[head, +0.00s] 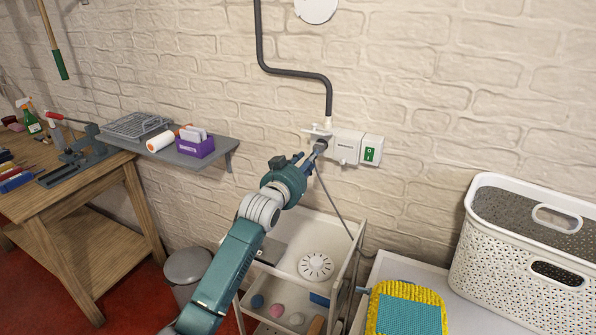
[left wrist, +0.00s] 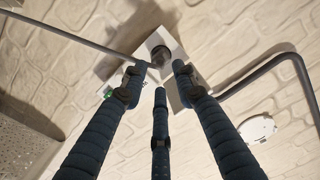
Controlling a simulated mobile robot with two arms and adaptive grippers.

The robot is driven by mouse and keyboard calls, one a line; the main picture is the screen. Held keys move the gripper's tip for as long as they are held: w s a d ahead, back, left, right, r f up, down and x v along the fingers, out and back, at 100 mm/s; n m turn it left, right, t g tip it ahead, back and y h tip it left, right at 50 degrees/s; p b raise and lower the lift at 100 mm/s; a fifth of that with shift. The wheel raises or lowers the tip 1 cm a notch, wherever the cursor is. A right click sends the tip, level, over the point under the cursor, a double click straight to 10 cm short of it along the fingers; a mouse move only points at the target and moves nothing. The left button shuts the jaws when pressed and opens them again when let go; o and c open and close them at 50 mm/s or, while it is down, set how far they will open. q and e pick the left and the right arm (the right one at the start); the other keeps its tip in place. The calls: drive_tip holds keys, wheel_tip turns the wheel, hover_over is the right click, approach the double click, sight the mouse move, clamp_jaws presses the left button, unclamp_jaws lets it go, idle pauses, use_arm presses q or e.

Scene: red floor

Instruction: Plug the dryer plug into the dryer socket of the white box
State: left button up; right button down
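The white box (head: 349,147) is fixed to the brick wall and has a green switch (head: 369,155) at its right end. A dark round plug (head: 321,145) is at the box's left part; it also shows in the left wrist view (left wrist: 160,54), against the white box face. A grey cable (left wrist: 75,37) runs to it. I cannot tell how deep the plug sits. My left gripper (head: 317,152) is right in front of it. In the left wrist view, the three fingers (left wrist: 158,75) are spread, with the plug beyond their tips. My right gripper is not in view.
A white trolley (head: 338,252) stands below the box. A white basket (head: 480,245) is at the right. A grey wall shelf (head: 203,155) and a wooden workbench (head: 85,187) are at the left. A dark pipe (head: 290,73) runs down the wall to the box.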

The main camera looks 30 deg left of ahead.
use_arm(q)
drive_tip(key=s, duration=0.8)
drive_tip(key=shift+s+d+r, duration=0.2)
drive_tip(key=shift+d+r, duration=0.25)
